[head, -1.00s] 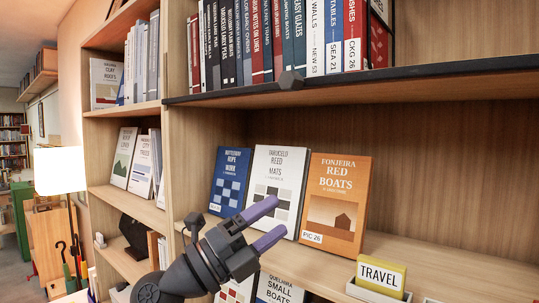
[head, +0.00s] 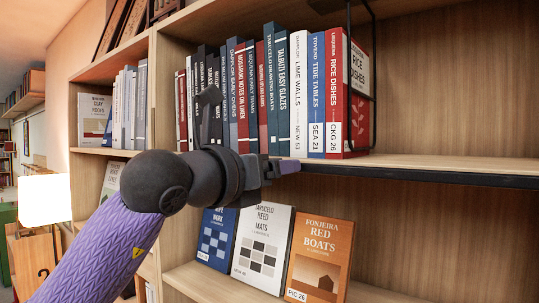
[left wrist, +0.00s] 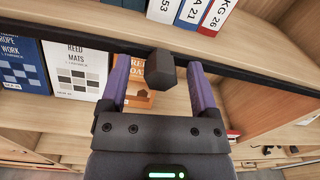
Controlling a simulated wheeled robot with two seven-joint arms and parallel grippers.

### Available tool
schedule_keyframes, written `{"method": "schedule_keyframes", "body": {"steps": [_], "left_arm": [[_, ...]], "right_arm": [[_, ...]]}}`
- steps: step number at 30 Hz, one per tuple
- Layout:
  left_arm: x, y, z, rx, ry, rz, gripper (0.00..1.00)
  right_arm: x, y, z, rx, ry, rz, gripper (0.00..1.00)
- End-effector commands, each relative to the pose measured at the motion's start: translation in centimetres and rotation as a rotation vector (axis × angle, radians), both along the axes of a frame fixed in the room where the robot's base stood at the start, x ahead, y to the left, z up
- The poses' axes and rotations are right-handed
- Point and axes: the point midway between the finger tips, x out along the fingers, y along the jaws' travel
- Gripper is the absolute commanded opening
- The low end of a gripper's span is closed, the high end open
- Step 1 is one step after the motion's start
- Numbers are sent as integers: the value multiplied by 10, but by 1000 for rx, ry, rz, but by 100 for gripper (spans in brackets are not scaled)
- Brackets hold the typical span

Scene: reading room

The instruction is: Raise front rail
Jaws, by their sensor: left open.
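The front rail (head: 430,178) is a dark bar along the front edge of the upper shelf, below the row of upright books. In the left wrist view the rail (left wrist: 255,83) crosses the picture, and a dark faceted knob (left wrist: 160,68) on it lies between my left gripper's two purple fingers. My left gripper (head: 283,167) is open at the rail, with a visible gap on each side of the knob. In the head view the gripper hides the knob. My right gripper is in neither view.
Several books, such as the red Rice Dishes (head: 342,90), stand on the upper shelf beside a black wire bookend (head: 374,80). Below, the blue (head: 216,238), white (head: 262,248) and orange (head: 318,258) books lean face-out.

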Motion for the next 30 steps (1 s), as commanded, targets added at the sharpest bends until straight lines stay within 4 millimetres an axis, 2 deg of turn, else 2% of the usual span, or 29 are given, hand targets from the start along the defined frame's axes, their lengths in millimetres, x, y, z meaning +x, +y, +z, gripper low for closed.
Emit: {"method": "schedule_keyframes", "body": {"steps": [5,16,30], "left_arm": [[0,0,-1,0,0,-1,78],[0,0,0,-1,0,-1,2],[0,0,0,-2,0,-2,0]], "right_arm": [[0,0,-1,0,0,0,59],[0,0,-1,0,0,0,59],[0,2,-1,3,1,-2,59]]}}
